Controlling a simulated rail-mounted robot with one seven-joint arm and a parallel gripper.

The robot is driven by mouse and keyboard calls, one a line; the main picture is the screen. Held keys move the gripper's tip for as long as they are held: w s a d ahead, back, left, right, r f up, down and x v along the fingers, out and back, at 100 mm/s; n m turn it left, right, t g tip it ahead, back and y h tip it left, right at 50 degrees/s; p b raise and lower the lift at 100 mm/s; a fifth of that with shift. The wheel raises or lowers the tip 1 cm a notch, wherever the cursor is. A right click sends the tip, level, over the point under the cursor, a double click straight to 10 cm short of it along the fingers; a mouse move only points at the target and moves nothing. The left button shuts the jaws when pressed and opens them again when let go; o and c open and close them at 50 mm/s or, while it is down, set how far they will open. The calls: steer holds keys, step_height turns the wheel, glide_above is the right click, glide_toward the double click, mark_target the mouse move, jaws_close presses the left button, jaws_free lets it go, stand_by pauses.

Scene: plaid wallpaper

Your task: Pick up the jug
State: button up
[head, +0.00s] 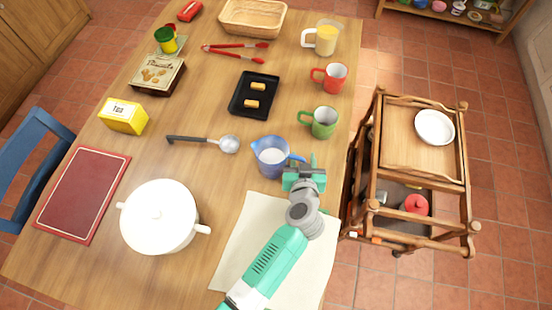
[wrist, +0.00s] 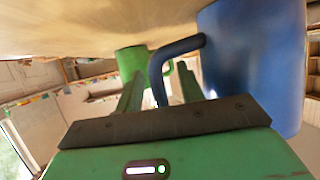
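The blue jug (head: 270,157) stands on the wooden table with pale contents inside. Its spout points left and its handle (head: 297,158) points right, toward my gripper (head: 299,168). In the wrist view the blue jug (wrist: 255,65) fills the right side, and its curved handle (wrist: 160,70) shows between the two green fingers. My gripper (wrist: 158,88) is open, with a gap between the fingers and the handle. The lower end of the handle is hidden behind the gripper body.
A ladle (head: 228,144) lies to the left. A white pot (head: 158,217) stands front left. A wooden cart (head: 420,180) stands right of the table.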

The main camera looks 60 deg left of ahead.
steer(key=shift+f, duration=0.15)
steer(key=shift+c, duration=0.2)
jaws_close()
steer(key=shift+r, duration=0.2)
steer(key=shift+r+p, duration=0.8)
steer(key=shift+r, duration=0.95)
steer(key=s+d+r+p, duration=0.1)
steer(key=s+d, duration=0.8)
steer(key=s, duration=0.4)
steer(key=shift+d+r, duration=0.1)
steer(key=shift+r, duration=0.05)
